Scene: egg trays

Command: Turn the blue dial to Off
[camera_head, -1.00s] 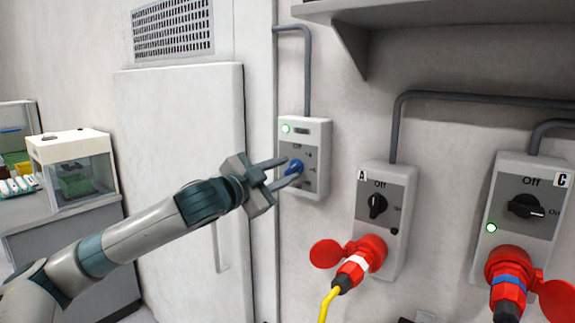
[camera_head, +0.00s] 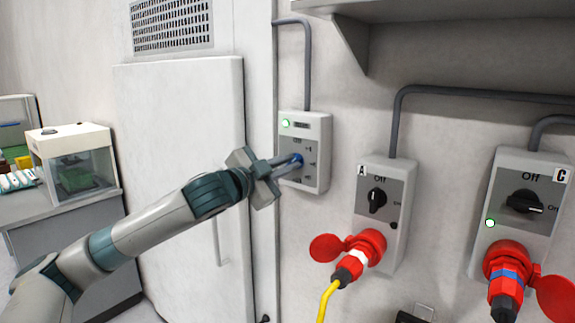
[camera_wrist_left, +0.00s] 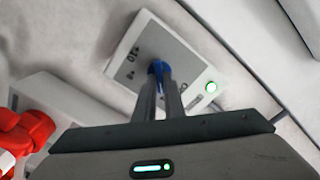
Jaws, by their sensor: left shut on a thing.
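The blue dial (camera_head: 297,160) sits on a small grey control box (camera_head: 319,128) on the wall, with a lit green lamp at its upper left. My left gripper (camera_head: 291,162) reaches in from the left with its fingers shut on the dial, covering much of it. In the left wrist view the blue dial (camera_wrist_left: 158,66) shows between the fingertips, and the box (camera_wrist_left: 135,33) appears tilted with its green lamp to the right. The dial's pointer direction is hard to tell behind the fingers. My right gripper is not in view.
Switch box A (camera_head: 396,237) and switch box C (camera_head: 512,237), with black knobs and red plugs, are on the wall to the right. A shelf (camera_head: 440,8) is above. A pale cabinet door (camera_head: 180,130) is behind my left arm. A glass-sided case (camera_head: 75,165) stands far left.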

